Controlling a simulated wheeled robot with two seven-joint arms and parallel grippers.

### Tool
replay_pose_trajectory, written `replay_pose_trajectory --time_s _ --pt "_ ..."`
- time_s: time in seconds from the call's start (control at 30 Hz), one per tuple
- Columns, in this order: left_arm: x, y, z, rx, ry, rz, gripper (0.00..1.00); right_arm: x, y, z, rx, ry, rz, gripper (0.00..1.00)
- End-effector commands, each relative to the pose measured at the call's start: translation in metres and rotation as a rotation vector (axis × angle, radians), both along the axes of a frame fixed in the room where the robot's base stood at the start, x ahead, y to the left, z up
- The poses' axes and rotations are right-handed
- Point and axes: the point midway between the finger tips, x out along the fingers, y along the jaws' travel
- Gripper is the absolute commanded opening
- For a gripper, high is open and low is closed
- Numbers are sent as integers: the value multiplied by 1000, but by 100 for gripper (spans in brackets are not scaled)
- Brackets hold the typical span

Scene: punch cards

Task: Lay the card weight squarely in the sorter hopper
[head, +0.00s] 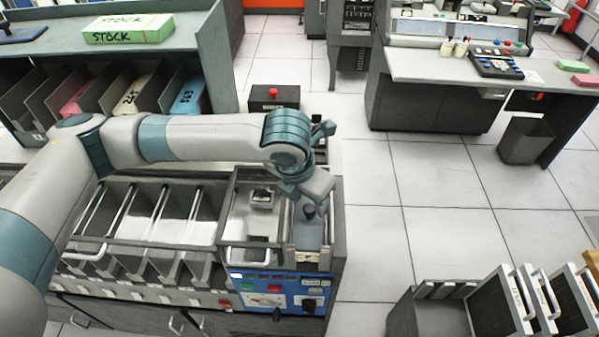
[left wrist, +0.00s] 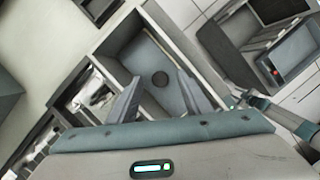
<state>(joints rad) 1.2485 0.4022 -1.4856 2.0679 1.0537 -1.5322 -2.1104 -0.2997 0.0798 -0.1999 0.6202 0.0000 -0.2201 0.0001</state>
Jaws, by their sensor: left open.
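The card weight (head: 310,232) is a grey-blue plate with a dark round knob. It lies in the sorter hopper (head: 331,228), the narrow bay at the right end of the sorter. In the left wrist view the card weight (left wrist: 150,58) lies between the hopper walls, its edges roughly in line with them; whether it rests fully flat is hard to tell. My left gripper (left wrist: 159,77) is open above it, its two fingers apart on either side of the knob and holding nothing. In the head view my wrist hides part of the hopper. My right gripper is not in view.
The sorter's blue control panel (head: 283,291) faces front, with several card pockets (head: 150,222) to its left. A dark box with a red button (head: 274,97) stands behind. A rack (head: 432,312) is at the lower right. The tiled floor (head: 440,235) between is clear.

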Motion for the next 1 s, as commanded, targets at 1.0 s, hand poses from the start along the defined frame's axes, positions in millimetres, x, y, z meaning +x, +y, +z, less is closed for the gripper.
replay_pose_trajectory --time_s 1.0 --pt "-32 20 139 -2 -1 -2 45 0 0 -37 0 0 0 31"
